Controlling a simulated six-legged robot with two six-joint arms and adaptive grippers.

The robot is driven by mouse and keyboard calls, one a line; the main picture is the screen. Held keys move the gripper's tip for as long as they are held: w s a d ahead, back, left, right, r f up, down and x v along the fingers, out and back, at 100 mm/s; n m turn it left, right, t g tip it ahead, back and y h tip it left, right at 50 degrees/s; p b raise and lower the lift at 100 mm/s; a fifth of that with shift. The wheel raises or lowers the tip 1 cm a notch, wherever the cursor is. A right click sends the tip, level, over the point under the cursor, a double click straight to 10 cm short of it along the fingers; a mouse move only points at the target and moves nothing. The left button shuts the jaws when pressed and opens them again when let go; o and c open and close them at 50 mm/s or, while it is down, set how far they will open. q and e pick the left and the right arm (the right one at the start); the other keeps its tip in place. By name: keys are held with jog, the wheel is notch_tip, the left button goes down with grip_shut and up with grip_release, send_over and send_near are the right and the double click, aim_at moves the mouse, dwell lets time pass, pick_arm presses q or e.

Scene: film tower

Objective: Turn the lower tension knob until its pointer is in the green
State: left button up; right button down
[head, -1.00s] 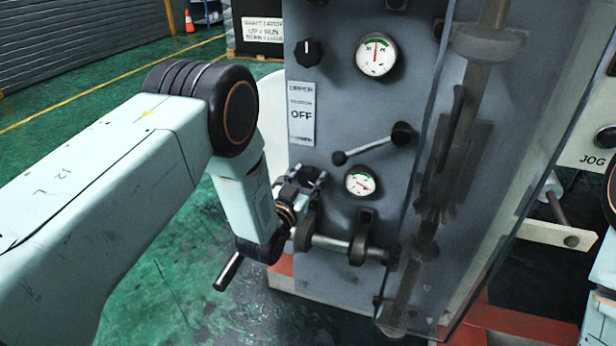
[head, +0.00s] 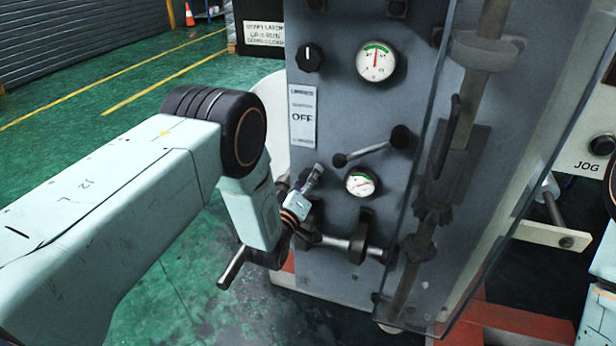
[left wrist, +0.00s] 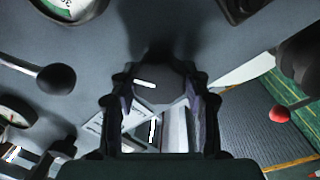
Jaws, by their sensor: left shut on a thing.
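My left gripper (head: 312,182) is at the grey panel's lower left, beside the lower gauge (head: 361,183). In the left wrist view its fingers (left wrist: 159,92) are closed on both sides of the dark round lower tension knob (left wrist: 158,78), whose white pointer line shows. The lower gauge is a small white dial with a green arc and a red needle; the needle appears to point to the right, but the dial is too small to read surely. My right gripper is not in view.
A ball-ended lever (head: 370,151) stands just above the lower gauge. A horizontal bar (head: 335,242) lies below my gripper; a clear guard (head: 425,200) stands to the right.

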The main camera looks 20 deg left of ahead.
pick_arm(q)
jog(key=n+p, duration=0.1)
jog(key=n, duration=0.5)
jog(key=shift+f+n+y, duration=0.1)
jog(key=shift+n+y, duration=0.3)
jog(key=n+p, duration=0.2)
jog(key=n, duration=0.5)
jog(key=shift+d+f+y, duration=0.1)
jog(key=shift+f+y, duration=0.05)
jog(key=shift+y, duration=0.15)
jog(key=o, duration=1.2)
jog(key=shift+c, duration=0.2)
jog(key=s, duration=1.2)
jog(key=shift+f, duration=0.3)
